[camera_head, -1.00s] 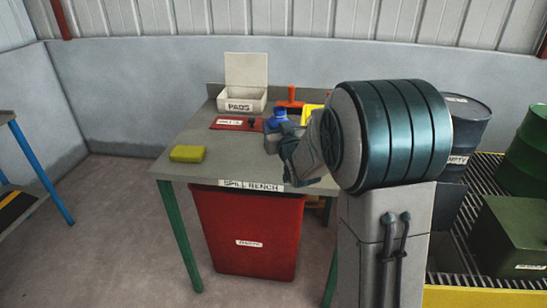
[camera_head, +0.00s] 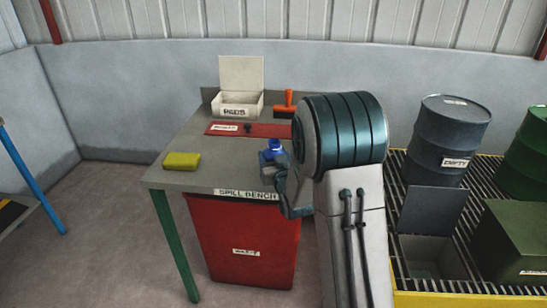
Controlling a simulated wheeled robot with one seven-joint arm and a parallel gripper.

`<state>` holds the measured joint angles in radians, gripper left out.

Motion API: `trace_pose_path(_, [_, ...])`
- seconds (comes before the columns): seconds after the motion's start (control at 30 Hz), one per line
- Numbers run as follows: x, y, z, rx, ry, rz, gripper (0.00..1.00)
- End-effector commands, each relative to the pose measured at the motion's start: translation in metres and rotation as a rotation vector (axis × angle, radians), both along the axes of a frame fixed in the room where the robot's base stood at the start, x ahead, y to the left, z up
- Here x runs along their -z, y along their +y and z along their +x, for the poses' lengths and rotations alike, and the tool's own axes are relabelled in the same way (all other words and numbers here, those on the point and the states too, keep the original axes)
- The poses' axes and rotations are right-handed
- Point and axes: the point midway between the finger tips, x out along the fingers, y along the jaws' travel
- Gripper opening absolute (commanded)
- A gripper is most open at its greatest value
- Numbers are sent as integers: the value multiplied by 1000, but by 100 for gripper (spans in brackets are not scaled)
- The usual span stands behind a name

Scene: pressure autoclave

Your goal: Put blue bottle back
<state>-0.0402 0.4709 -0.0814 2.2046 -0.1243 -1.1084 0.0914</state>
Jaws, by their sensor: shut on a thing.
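The blue bottle (camera_head: 273,149) is in my gripper (camera_head: 276,160), over the front right part of the spill bench (camera_head: 205,180). Its blue top shows above the jaws, and its lower part is hidden by the gripper. My gripper is shut on it. I cannot tell whether the bottle touches the bench top. My arm's large teal joint hides the right end of the bench.
A yellow sponge-like block (camera_head: 182,160) lies at the bench's front left. A red panel (camera_head: 245,129), an open white PADS box (camera_head: 238,104) and an orange-handled tool (camera_head: 284,104) are behind. A red bin (camera_head: 240,240) stands below. Drums (camera_head: 449,129) stand on a grating at right.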

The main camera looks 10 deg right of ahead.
Motion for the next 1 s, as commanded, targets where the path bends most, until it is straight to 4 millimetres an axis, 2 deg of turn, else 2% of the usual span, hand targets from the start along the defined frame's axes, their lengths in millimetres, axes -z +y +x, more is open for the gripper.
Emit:
trace_pose_path(0.37, [3, 0, 0, 0, -2, 0, 29])
trace_pose_path(0.4, [2, 0, 0, 0, -2, 0, 63])
trace_pose_path(0.47, [1, 0, 0, 0, -2, 0, 76])
trace_pose_path(0.87, [-3, 0, 0, 0, -1, 0, 76])
trace_pose_path(1.0, [-1, -2, -20, 1, 1, 1, 76])
